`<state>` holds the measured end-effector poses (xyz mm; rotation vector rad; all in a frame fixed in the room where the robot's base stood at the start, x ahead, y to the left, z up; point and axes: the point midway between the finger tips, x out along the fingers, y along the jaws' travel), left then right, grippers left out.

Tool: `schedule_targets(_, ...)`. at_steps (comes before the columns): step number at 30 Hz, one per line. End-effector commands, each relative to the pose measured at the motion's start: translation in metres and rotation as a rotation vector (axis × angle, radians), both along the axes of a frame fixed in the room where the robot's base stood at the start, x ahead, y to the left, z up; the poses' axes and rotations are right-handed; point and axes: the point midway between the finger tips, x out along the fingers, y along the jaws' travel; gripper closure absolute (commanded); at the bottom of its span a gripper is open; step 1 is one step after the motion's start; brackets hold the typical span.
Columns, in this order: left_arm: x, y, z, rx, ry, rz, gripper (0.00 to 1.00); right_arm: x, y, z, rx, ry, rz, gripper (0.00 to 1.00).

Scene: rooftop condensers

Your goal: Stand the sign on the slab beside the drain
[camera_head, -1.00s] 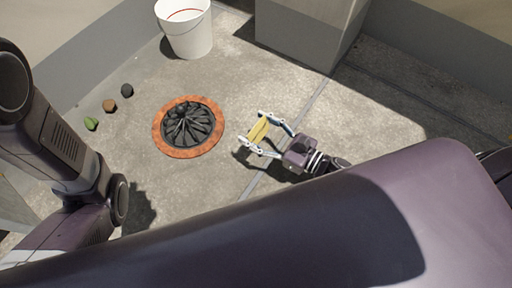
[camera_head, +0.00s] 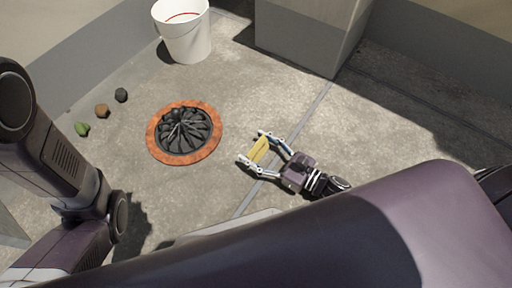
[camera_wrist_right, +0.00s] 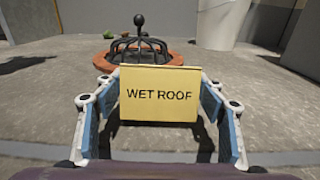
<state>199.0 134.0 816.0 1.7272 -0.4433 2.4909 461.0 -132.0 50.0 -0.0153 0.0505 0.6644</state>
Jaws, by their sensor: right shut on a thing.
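The sign is a small yellow board (camera_head: 259,149), lettered WET ROOF, and its face fills the middle of the right wrist view (camera_wrist_right: 158,108). My right gripper (camera_head: 253,146) is shut on it, with a finger at each side edge (camera_wrist_right: 158,112). The lettering reads upright. I cannot tell whether its lower edge touches the slab (camera_head: 300,110). The drain (camera_head: 184,132), a black domed grate in an orange-brown ring, lies left of the sign in the head view and beyond it in the wrist view (camera_wrist_right: 180,60). My left gripper is out of view.
A white bucket (camera_head: 186,45) stands behind the drain. Several small stones or leaf-like bits, including a green one (camera_head: 82,129), lie at the left. A grey block (camera_head: 305,40) stands at the back. A seam crosses the slab near my right gripper. Bare slab lies right of the drain.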

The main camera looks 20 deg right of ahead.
Motion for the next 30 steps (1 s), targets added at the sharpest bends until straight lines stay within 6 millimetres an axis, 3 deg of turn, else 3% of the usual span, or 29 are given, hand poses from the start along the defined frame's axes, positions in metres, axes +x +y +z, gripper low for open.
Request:
schedule_targets(14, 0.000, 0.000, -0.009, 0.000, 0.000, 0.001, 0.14, 0.000, -0.001, -0.015, -0.005, 0.003, -0.003, 0.56)
schedule_targets(15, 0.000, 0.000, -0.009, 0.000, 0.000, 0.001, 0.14, 0.000, -0.001, -0.016, -0.007, 0.005, -0.004, 0.34)
schedule_targets(19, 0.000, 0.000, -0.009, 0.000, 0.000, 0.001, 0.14, 0.000, -0.001, -0.017, -0.009, 0.006, -0.005, 0.20)
schedule_targets(30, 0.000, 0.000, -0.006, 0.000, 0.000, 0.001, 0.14, 0.000, -0.001, -0.013, -0.010, 0.005, -0.003, 0.19)
